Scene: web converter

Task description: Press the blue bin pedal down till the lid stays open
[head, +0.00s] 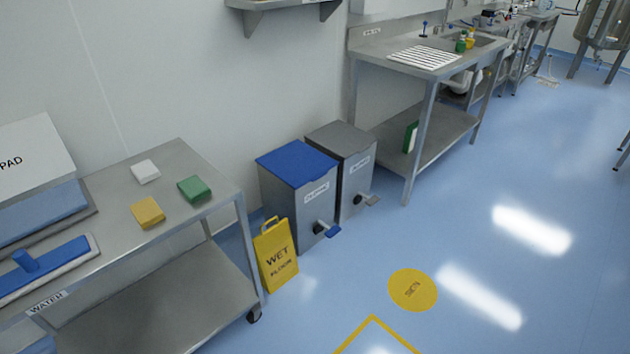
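The blue bin (287,207) stands against the wall, a grey metal body with a flat blue lid (296,163). The lid lies shut on top. Its blue pedal (333,231) sticks out low at the front right, just off the floor, beside a dark round part. Neither of my grippers shows in the head view.
A grey-lidded bin (352,172) with a grey pedal (372,200) stands right beside it. A yellow wet floor sign (275,256) stands close at its left front. A steel cart (160,290) is at left, a steel sink table (410,75) behind right. Blue floor (400,245) ahead is clear.

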